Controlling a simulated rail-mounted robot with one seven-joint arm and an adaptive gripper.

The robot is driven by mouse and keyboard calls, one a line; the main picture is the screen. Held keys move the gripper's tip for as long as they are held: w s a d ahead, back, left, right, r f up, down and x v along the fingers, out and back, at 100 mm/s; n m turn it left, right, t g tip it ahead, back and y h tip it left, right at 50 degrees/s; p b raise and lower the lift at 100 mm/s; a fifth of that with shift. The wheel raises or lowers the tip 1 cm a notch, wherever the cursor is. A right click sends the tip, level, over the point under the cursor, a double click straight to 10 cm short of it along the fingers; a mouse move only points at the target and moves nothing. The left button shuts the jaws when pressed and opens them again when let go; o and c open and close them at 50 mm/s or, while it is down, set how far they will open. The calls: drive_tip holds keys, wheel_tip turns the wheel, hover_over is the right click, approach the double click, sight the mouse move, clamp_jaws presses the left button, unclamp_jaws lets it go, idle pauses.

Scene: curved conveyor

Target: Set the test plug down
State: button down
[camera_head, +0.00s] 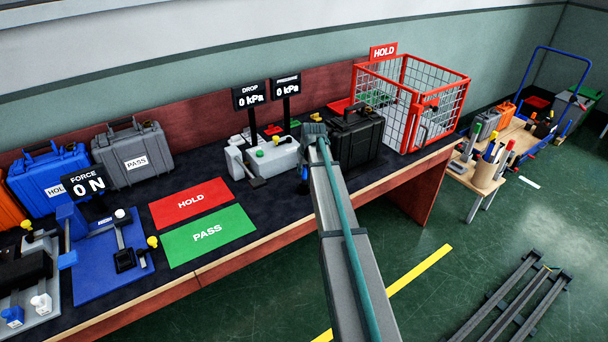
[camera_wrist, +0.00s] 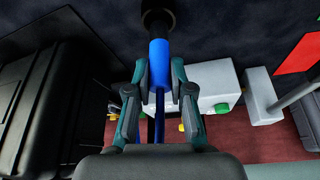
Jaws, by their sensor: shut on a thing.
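The test plug (camera_wrist: 159,62) has a blue body, and a black round end points to the top of the wrist view. A thin blue strip runs back from it between my fingers. My gripper (camera_wrist: 160,80) is shut on the blue body, one finger on each side. In the head view a small blue part of the plug (camera_head: 305,173) shows beside my arm, over the dark bench top, between the white pressure tester and the black case. My arm hides most of the gripper there. Whether the black end touches the bench top is unclear.
The white pressure tester (camera_head: 268,156) stands left of my gripper, with DROP and PRESSURE displays at 0 kPa. A black case (camera_head: 355,138) stands close on the right. The red HOLD mat (camera_head: 190,203) and green PASS mat (camera_head: 210,236) lie empty further left. A red wire cage (camera_head: 410,105) stands right.

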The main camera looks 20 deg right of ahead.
sight(304, 176)
drive_tip(key=shift+w+d+f, duration=0.1)
drive_tip(key=shift+w+f, duration=0.25)
drive_tip(key=shift+w, duration=0.05)
drive_tip(key=shift+f+p, duration=0.8)
drive_tip(key=shift+f, duration=0.9)
drive_tip(key=shift+f, duration=0.15)
drive_tip(key=c, duration=1)
unclamp_jaws()
drive_tip(key=shift+c, duration=0.2)
drive_tip(key=b+v, duration=0.3)
drive_tip(key=v, duration=0.9)
